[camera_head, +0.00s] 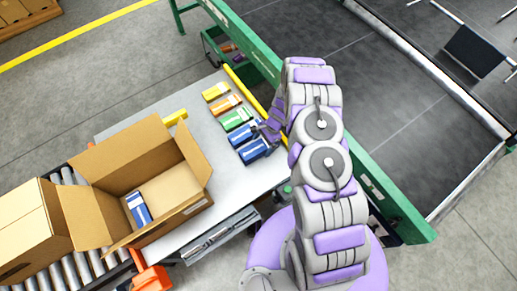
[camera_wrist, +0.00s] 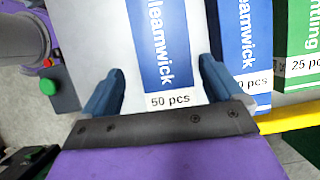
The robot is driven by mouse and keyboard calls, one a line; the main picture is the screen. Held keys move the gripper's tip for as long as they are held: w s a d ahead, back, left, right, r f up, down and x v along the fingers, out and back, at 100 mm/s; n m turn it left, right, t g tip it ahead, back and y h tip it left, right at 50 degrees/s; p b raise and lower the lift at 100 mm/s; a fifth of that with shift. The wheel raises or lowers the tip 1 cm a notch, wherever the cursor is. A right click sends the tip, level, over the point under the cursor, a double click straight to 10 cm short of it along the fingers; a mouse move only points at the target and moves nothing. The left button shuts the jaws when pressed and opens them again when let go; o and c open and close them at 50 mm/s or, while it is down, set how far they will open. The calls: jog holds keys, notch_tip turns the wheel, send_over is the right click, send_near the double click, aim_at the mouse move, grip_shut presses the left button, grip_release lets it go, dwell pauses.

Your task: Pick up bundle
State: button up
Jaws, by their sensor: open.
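Several flat bundles lie in a row on the grey table. The nearest blue-and-white bundle (camera_head: 253,151) is at the front end of the row. It fills the middle of the wrist view (camera_wrist: 165,50), with a blue label reading "leamwick" and "50 pcs". My gripper (camera_wrist: 162,88) is open, one blue-grey finger on each side of this bundle's near end. I cannot tell whether the fingers touch it. A second blue bundle (camera_head: 244,133) lies beside it, close to my right finger in the wrist view. A green bundle (camera_head: 236,119) lies beyond that.
An open cardboard box (camera_head: 162,222) stands left of the row with one blue bundle (camera_head: 138,208) inside. A closed box (camera_head: 28,228) sits on the roller conveyor (camera_head: 92,262). Orange (camera_head: 224,105) and yellow (camera_head: 215,91) bundles lie farther back. A green-framed machine (camera_head: 390,195) borders the right.

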aim_at(260, 146)
jog(key=shift+d+f, duration=0.1)
jog(key=shift+f, duration=0.2)
jog(key=x, duration=0.2)
jog(key=a+b+x, duration=0.1)
jog(key=x, duration=0.1)
jog(key=shift+w+f, duration=0.15)
jog(key=shift+a, duration=0.4)
jog(key=shift+d, duration=0.65)
jog(key=c, duration=0.5)
jog(key=shift+c, duration=1.4)
jog(key=shift+a, duration=0.4)
jog(key=c, duration=0.4)
jog(key=shift+c, duration=0.5)
jog(key=shift+d, duration=0.15)
